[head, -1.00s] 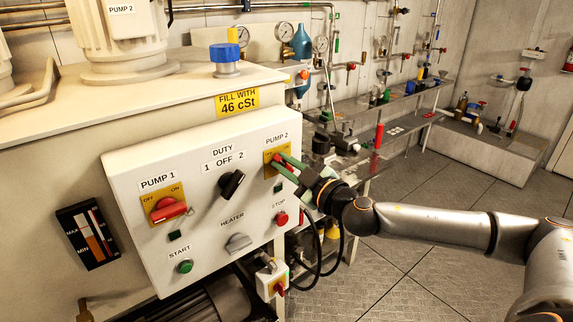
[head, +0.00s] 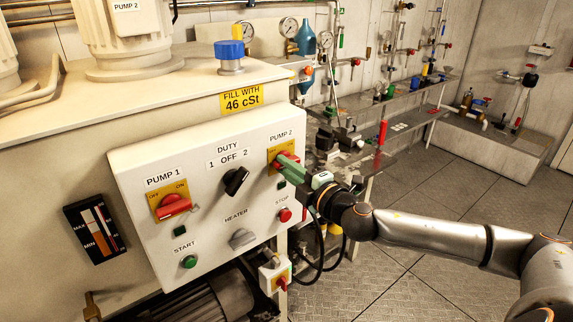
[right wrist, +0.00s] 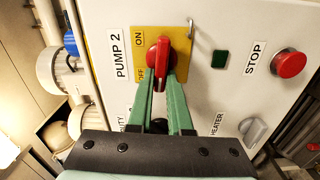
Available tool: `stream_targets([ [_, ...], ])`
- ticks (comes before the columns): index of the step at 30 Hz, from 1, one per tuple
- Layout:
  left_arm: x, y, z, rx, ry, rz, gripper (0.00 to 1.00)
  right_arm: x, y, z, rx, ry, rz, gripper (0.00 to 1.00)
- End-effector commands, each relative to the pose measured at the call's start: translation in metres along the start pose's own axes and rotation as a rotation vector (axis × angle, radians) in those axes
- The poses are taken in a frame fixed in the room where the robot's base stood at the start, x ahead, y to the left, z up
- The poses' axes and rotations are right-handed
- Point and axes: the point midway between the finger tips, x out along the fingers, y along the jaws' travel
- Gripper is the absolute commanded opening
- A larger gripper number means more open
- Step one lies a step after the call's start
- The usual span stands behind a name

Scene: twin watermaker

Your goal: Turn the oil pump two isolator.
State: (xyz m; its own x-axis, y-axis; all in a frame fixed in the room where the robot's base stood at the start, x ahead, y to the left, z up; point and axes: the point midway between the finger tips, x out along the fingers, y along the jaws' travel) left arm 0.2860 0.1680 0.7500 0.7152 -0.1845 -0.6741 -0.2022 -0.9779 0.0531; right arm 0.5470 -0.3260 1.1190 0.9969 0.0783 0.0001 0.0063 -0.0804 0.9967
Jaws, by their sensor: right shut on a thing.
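The oil pump two isolator is a red handle (right wrist: 158,62) on a yellow plate marked ON and OFF, under the PUMP 2 label. My left gripper is not in view.
The white panel (head: 207,190) also carries the pump 1 isolator (head: 173,206), black duty switch (head: 236,181), grey heater knob (head: 242,238), green start button (head: 190,262) and red stop button (head: 285,215). Open floor (head: 430,260) lies to the right.

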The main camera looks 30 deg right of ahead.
Motion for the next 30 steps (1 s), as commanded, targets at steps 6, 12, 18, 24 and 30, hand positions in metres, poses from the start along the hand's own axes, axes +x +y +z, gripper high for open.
stream_targets([
  [6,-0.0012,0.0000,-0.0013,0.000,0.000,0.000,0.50,0.0000,-0.0018,0.0005,-0.072,-0.001,-0.001,0.00],
  [12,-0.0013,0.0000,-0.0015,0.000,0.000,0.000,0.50,0.0000,-0.0023,0.0006,-0.096,-0.001,-0.001,0.00],
  [18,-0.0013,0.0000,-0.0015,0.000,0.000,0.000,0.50,0.0000,-0.0025,0.0006,-0.099,-0.001,-0.001,0.00],
  [24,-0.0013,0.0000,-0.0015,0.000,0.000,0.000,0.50,0.0000,-0.0025,0.0006,-0.099,-0.001,-0.001,0.22],
  [30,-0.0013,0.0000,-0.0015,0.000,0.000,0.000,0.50,0.0000,-0.0022,0.0005,-0.097,-0.001,-0.001,0.45],
])
